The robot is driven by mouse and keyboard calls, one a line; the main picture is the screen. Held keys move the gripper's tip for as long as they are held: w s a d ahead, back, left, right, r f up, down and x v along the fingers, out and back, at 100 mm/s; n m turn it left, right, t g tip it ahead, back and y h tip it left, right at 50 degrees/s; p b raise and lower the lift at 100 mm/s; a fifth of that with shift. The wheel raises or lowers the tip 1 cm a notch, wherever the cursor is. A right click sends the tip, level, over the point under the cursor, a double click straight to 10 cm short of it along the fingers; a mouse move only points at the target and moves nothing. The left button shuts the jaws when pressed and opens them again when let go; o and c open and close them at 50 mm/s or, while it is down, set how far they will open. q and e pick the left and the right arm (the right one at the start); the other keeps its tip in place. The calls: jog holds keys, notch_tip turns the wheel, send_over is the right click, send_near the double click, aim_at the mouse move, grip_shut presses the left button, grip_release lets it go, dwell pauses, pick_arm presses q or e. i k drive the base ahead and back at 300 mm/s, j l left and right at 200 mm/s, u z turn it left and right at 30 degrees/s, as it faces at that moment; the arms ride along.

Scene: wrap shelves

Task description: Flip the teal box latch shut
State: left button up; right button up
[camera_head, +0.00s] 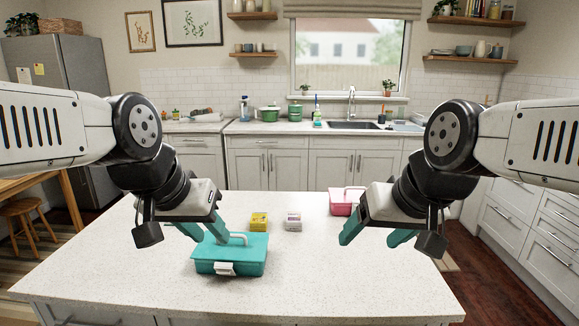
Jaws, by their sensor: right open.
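The teal box (230,255) sits on the white countertop left of centre, its lid down and a pale handle on top. Its white latch (224,268) is on the front face and seems to stick out at the bottom; I cannot tell its exact angle. My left gripper (214,239) is just above and behind the box's left part, its teal fingers apart with nothing seen between them. Whether it touches the lid is unclear. My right gripper (374,240) is open and empty over the counter, well right of the box.
A yellow box (259,222) and a small whitish box (293,221) stand behind the teal box. A pink box (341,203) is further back, partly hidden by my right gripper. The counter (330,290) is clear in front and at right.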

aim_at(222, 269)
jog(key=l+u, duration=0.65)
jog(key=u, duration=0.3)
jog(key=k+l+u, duration=0.25)
jog(key=l, duration=0.25)
jog(key=k+l+u, duration=0.25)
jog(key=k+l, duration=0.15)
jog(key=k, duration=0.65)
